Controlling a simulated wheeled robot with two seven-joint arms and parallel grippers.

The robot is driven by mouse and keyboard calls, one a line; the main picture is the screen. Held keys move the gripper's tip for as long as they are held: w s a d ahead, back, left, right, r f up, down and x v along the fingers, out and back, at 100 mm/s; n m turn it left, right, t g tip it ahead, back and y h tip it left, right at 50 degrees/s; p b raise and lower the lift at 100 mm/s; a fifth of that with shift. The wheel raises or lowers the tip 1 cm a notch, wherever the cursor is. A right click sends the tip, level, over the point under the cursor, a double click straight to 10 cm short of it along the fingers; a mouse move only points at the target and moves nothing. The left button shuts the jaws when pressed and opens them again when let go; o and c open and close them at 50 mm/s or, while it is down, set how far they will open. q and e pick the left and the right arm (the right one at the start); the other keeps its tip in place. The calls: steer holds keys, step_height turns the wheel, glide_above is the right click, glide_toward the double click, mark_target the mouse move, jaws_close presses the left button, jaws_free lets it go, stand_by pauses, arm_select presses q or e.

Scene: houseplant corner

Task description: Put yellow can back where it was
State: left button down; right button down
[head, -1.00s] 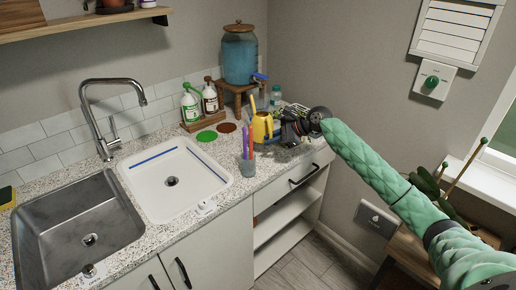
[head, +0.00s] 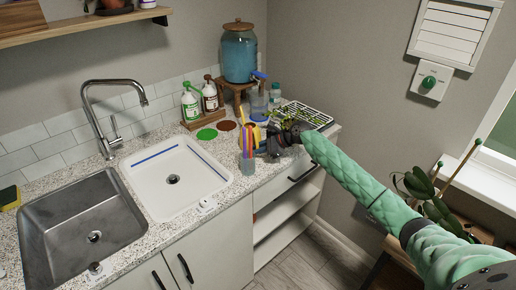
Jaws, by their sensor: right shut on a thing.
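The yellow can (head: 257,133) is on the right part of the counter, partly hidden behind a cup of coloured sticks (head: 249,164). My right gripper (head: 268,143) comes in from the right and is shut on the can's right side. I cannot tell whether the can touches the counter or hangs just above it. A green round mat (head: 207,134) and a brown round mat (head: 226,126) lie bare to the left of the can. My left gripper is not in view.
A blue water dispenser (head: 239,57) on a wooden stand is behind, with a clear vessel (head: 258,102) near its tap. Two pump bottles (head: 191,106) stand left of it. A white rack with greenery (head: 306,115) is at the back right. A white basin (head: 173,180) lies left.

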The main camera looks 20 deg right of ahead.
steer(key=c, duration=1.5)
jaws_free()
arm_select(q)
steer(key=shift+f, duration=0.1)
arm_select(e)
steer(key=shift+o, duration=0.2)
